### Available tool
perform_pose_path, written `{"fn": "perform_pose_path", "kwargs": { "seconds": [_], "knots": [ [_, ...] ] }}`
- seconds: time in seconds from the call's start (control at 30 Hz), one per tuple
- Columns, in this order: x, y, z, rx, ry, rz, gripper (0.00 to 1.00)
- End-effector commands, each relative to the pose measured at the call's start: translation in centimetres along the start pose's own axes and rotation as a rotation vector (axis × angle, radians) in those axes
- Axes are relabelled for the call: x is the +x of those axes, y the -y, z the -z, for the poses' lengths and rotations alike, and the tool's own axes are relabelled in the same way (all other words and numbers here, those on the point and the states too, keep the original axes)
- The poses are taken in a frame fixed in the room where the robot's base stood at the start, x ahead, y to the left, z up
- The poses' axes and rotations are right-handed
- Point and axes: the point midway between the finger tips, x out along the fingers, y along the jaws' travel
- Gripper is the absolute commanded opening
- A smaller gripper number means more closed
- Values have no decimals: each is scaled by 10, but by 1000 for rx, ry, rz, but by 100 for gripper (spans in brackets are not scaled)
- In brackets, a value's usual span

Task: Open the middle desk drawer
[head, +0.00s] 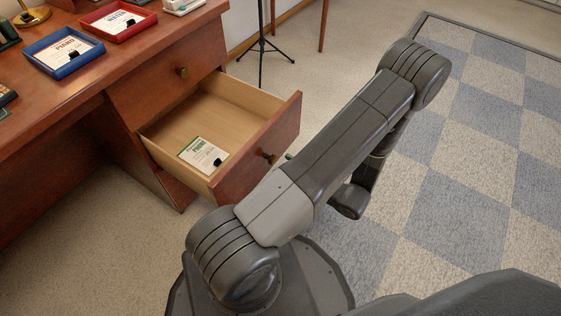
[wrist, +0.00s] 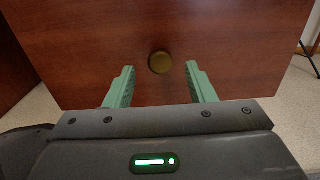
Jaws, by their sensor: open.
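The desk (head: 110,62) is reddish-brown wood at the left of the head view. Its middle drawer (head: 247,160) is pulled well out, below a closed upper drawer (head: 160,80). A card with a small black clip (head: 203,155) lies inside the open drawer. The drawer's round brass knob (head: 265,155) shows on its front, and it also shows in the wrist view (wrist: 160,62). In the wrist view my gripper (wrist: 160,85) is open, with green fingers either side of and below the knob, not clasping it. In the head view my arm mostly hides the gripper.
Blue tray (head: 62,52) and red tray (head: 118,19) with cards stand on the desktop. A black tripod stand (head: 262,45) is on the floor behind the drawer. A checkered blue-grey rug (head: 450,150) lies to the right, with clear floor around it.

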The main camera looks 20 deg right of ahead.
Motion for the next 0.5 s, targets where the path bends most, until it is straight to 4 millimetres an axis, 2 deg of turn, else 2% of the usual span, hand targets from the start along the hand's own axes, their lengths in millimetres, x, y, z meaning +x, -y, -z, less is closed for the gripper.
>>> {"fn": "perform_pose_path", "kwargs": {
  "seconds": [0.03,0.3,0.5],
  "knots": [
    [-12,1,-2,-1,0,6,50],
    [-68,1,-2,-1,0,5,50],
    [-97,0,-1,0,0,2,50]
  ]
}}
